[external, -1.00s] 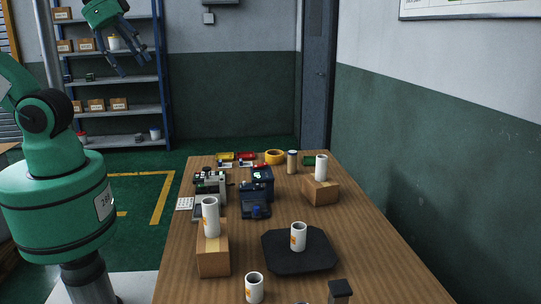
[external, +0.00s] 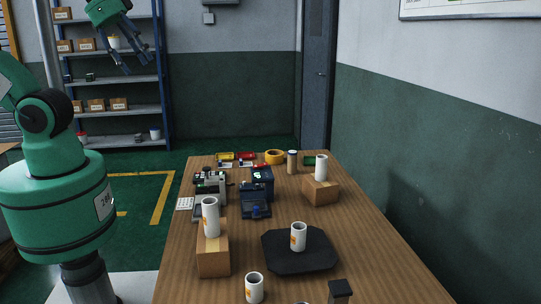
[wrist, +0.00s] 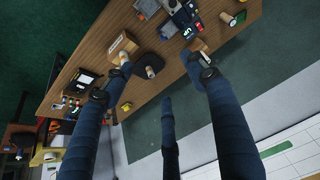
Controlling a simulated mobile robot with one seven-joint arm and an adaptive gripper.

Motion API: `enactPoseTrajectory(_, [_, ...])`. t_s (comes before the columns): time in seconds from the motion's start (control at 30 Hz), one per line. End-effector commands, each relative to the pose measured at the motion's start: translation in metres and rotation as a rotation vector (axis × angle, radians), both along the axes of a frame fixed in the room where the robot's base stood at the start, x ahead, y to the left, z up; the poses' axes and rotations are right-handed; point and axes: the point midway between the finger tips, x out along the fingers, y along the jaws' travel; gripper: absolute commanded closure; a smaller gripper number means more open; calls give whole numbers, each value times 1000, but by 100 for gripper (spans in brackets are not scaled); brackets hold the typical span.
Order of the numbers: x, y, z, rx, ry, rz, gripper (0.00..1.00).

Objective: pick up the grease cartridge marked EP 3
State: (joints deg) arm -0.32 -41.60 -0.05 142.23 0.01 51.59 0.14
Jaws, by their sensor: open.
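Several white grease cartridges with orange labels stand upright on or above the table. One cartridge (external: 210,218) is on a tall carton at the left, another (external: 298,238) is on a black mat, and a third (external: 254,288) is near the front. Another cartridge (external: 321,167) is on a carton at the back. The markings are too small to read, so I cannot tell which is EP 3. My gripper (external: 140,69) is open and empty, high up left of the table. In the wrist view its spread fingers (wrist: 162,75) have table and floor behind them.
The wooden table (external: 360,255) also bears a left carton (external: 213,258), a back carton (external: 320,192), the black mat (external: 276,258), dark devices (external: 255,205) and a yellow tape roll (external: 274,157). A shelf (external: 110,80) stands behind. The table's right side is mostly clear.

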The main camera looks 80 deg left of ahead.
Motion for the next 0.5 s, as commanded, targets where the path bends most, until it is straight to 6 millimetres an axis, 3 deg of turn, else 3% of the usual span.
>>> enactPoseTrajectory(0.27, [41, 9, 16, 4, 36, 16, 43])
enactPoseTrajectory(0.5, [93, 22, 29, 8, 74, 32, 43])
